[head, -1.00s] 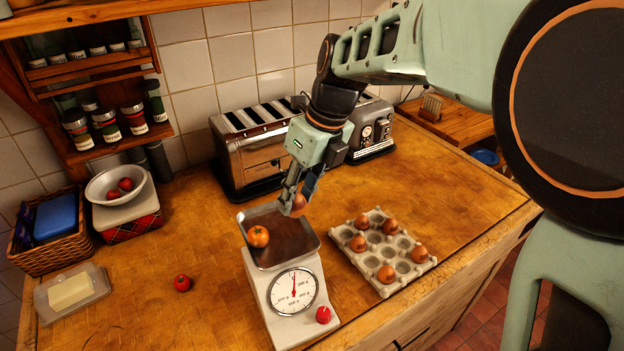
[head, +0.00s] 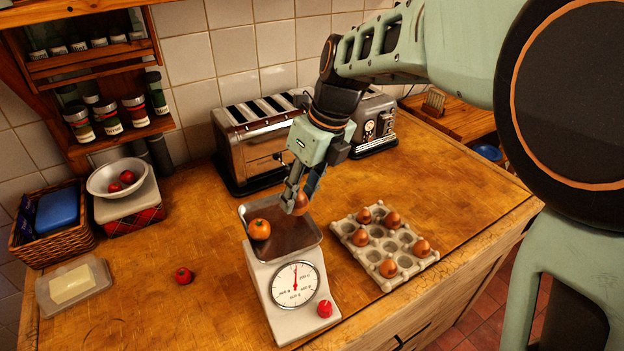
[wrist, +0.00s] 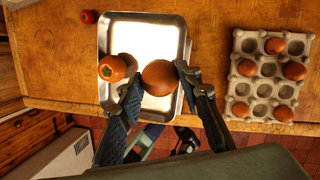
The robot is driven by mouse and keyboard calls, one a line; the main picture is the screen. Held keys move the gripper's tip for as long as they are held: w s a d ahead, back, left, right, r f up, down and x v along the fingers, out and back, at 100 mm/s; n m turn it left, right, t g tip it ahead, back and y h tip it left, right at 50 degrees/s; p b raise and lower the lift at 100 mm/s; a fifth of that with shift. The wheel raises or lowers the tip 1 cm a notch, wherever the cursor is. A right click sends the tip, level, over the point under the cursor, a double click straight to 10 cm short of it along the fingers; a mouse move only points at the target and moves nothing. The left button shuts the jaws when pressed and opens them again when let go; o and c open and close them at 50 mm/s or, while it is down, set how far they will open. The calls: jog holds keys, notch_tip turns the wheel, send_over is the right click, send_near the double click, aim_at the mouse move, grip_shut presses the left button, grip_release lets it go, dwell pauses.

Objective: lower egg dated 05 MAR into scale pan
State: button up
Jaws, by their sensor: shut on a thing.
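My gripper (head: 301,197) is shut on a brown egg (head: 301,204) over the right part of the scale pan (head: 290,236). In the wrist view the egg (wrist: 160,77) sits between both fingers, with the metal pan (wrist: 170,25) behind it. I cannot tell whether the egg touches the pan. No date can be read on it. The scale (head: 292,300) has a white body and a round dial with a red needle.
An egg tray (head: 350,232) with several brown eggs and empty cups stands right of the scale. Small red items lie by the dial (head: 325,309) and on the counter to the left (head: 184,275). A toaster (head: 250,150) stands behind the pan.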

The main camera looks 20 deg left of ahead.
jog(key=shift+f+b, duration=0.55)
jog(key=shift+f, duration=0.55)
dwell(0.3)
jog(key=o, duration=0.8)
jog(key=shift+r, duration=0.1)
